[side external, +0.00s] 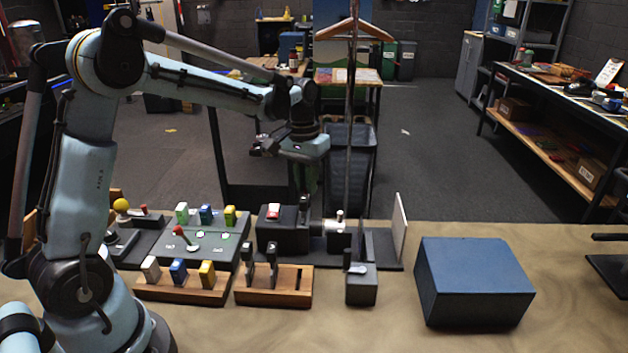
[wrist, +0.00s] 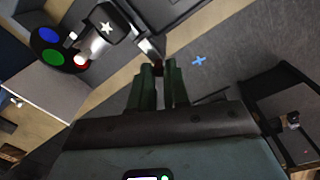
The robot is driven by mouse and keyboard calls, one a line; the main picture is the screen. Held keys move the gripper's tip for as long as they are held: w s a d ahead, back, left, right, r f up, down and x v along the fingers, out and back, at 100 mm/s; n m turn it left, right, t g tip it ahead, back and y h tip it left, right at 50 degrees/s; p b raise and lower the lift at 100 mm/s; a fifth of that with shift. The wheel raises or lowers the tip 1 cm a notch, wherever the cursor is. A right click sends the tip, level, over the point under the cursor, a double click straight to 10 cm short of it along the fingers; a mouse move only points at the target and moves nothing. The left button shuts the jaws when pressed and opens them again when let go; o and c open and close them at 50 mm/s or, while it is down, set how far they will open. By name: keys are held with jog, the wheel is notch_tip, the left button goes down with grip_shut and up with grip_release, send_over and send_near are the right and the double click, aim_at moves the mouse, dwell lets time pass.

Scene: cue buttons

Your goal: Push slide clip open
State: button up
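My gripper (side external: 312,185) hangs over the back of the table, above the dark base with the silver cylinder (side external: 339,215). In the wrist view its two dark green fingers (wrist: 159,72) are close together with a narrow gap; a small brown patch shows between the tips, and I cannot tell whether it is held. Just beyond the tips are a pale metal cylinder (wrist: 90,48) and a black block with a white star (wrist: 107,27). I cannot make out for sure which part is the slide clip; a small dark block with a light lever (side external: 361,285) stands in front.
A blue-topped box (side external: 474,282) stands at the right of the table. A panel with a red-knobbed lever (side external: 185,240), wooden racks (side external: 273,296) and a thin upright panel (side external: 399,230) surround the base. A disc with blue and green spots (wrist: 52,50) shows in the wrist view.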

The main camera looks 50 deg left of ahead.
jog(key=o, duration=0.4)
jog(key=shift+a, duration=0.1)
jog(key=r, duration=1.2)
jog(key=shift+s+a, duration=0.1)
jog(key=shift+a, duration=0.15)
jog(key=shift+s+d, duration=0.1)
jog(key=s+d+f+m+t, duration=0.1)
jog(key=s+d+f+t, duration=0.1)
jog(key=s+d, duration=0.1)
jog(key=s+d+f+m+t, duration=0.1)
jog(key=s+d+f+t, duration=0.1)
jog(key=s, duration=0.4)
jog(key=s+d+f+m+t, duration=0.1)
jog(key=s+d+f+t, duration=0.2)
jog(key=s, duration=0.2)
jog(key=shift+s+d+f+m+y, duration=0.25)
jog(key=shift+d+f+m+y, duration=0.05)
jog(key=shift+f, duration=0.05)
